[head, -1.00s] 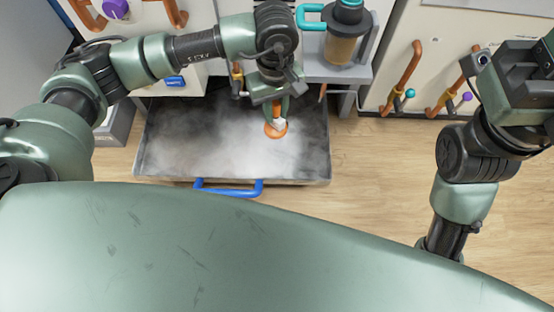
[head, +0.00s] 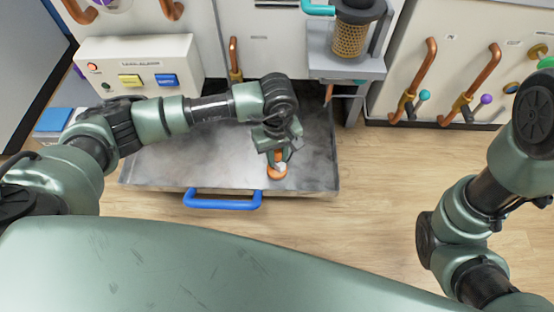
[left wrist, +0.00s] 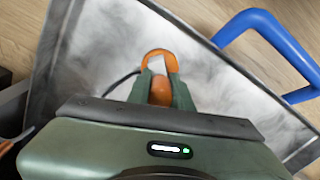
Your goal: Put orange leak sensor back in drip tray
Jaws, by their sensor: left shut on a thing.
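The orange leak sensor (head: 277,171) shows at my left gripper (head: 278,157), over the front right part of the grey metal drip tray (head: 165,163). In the left wrist view the sensor (left wrist: 160,60) sits between the two green fingers of the left gripper (left wrist: 160,88), which is shut on it. A dark cable runs from beside the sensor to the left in that view. I cannot tell whether the sensor touches the tray floor. My right arm is at the right of the head view, and its gripper is out of the picture.
The tray has a blue front handle (head: 222,203). Behind it stand a control box (head: 135,62) with yellow and blue buttons, and a grey stand with a mesh filter (head: 350,38). Copper pipes (head: 485,72) line the right cabinet. The wooden floor (head: 390,180) in front is clear.

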